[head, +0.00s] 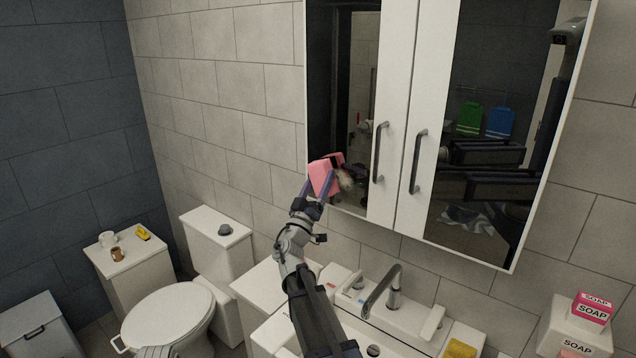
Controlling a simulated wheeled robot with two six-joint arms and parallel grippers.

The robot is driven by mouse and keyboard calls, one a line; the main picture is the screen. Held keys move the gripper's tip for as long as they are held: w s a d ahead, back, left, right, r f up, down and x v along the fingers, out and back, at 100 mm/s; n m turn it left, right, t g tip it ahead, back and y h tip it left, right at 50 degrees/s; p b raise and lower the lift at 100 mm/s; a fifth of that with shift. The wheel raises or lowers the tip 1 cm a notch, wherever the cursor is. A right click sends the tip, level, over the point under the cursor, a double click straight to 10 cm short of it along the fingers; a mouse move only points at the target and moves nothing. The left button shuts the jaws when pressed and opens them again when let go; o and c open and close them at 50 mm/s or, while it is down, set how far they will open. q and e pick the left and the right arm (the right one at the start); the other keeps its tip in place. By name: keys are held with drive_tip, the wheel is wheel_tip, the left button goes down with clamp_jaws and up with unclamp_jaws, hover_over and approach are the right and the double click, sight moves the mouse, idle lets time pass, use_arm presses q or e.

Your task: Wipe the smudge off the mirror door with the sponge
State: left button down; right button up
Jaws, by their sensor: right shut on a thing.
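The mirror door (345,70) is the left door of the white wall cabinet above the basin. A pale, blurry smudge (346,180) shows low on its glass. My right gripper (322,187) reaches up from the bottom of the head view and is shut on a pink block, the sponge (321,176). The sponge is at the lower left of the door, just left of the smudge. The fingers and the reflection partly hide the spot, so I cannot tell whether the sponge touches the glass.
The right cabinet door (480,60) also has a mirror, and both doors have bar handles. Below are a basin with a tap (383,290), a yellow block (461,347) and soap boxes (592,309). A toilet (170,315) stands at left. The space before the doors looks clear.

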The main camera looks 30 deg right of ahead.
drive_tip(key=shift+w+d, duration=0.25)
drive_tip(key=shift+d, duration=0.3)
drive_tip(key=shift+s, duration=0.15)
drive_tip(key=shift+s+d, duration=0.35)
drive_tip(key=shift+s, duration=0.55)
drive_tip(key=shift+s+d, duration=0.3)
drive_tip(key=shift+s, duration=0.55)
drive_tip(key=shift+s, duration=0.1)
drive_tip(key=shift+s+d, duration=0.45)
drive_tip(key=shift+s, duration=0.45)
drive_tip(key=shift+s+d, duration=0.45)
drive_tip(key=shift+s, duration=0.4)
drive_tip(key=shift+w, duration=0.15)
drive_tip(key=shift+w+a, duration=0.25)
drive_tip(key=shift+w, duration=0.35)
drive_tip(key=shift+w+a, duration=0.3)
drive_tip(key=shift+w, duration=0.3)
drive_tip(key=shift+w+a, duration=0.25)
drive_tip(key=shift+w, duration=0.35)
